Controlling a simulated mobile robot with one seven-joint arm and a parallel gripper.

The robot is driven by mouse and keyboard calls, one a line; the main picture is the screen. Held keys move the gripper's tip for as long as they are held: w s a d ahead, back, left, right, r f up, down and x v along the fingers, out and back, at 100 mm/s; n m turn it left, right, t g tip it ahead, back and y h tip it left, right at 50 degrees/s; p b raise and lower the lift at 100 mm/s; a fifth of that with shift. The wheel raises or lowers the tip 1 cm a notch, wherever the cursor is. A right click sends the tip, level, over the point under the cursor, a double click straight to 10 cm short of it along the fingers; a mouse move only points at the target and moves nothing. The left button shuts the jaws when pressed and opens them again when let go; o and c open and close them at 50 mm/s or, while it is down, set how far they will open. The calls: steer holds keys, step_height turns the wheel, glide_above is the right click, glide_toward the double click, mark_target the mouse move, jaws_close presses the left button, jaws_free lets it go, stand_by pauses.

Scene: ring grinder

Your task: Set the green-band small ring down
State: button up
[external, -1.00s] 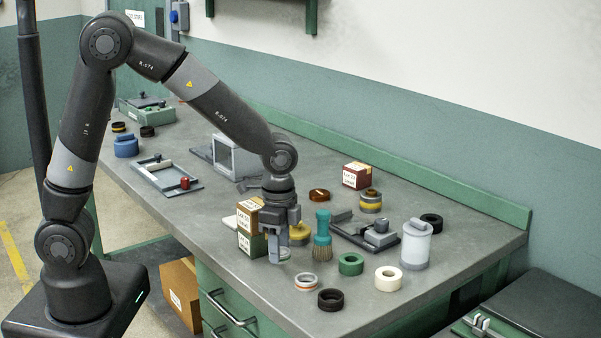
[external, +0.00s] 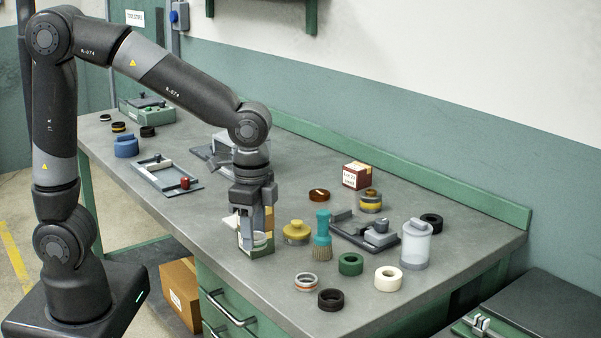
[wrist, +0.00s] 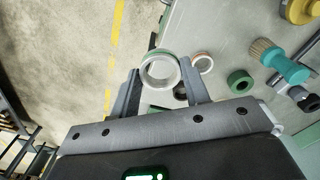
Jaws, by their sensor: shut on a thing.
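The green-band small ring (wrist: 145,72) is a pale metal ring with a green stripe, held between my two fingertips in the wrist view. In the external view it shows as a pale ring (external: 261,239) low between the fingers. My gripper (wrist: 158,78) is shut on it. In the external view my gripper (external: 256,236) points down near the bench's front edge, in front of stacked small boxes that it partly hides. I cannot tell for sure whether the ring touches the bench.
The grey bench (external: 240,290) is clear in front. To the right stand an orange-banded ring (external: 306,287), a dark ring (external: 331,306), a green ring (external: 351,270), a white ring (external: 388,286), a teal brush (external: 322,232) and a yellow-topped part (external: 297,228). Floor shows past the edge.

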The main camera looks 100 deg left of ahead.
step_height(320, 180, up, 4)
steer(key=w+a+r+n, duration=0.1)
steer(key=w+a+n, duration=0.15)
steer(key=a, duration=0.35)
steer(key=w+a+n, duration=0.1)
steer(key=w+a, duration=0.3)
steer(key=a, duration=0.1)
steer(key=n, duration=0.7)
glide_above(295, 185)
steer(key=shift+m, duration=0.25)
steer(key=f, duration=1.3)
steer(key=shift+d, duration=0.2)
steer(key=shift+f, duration=2)
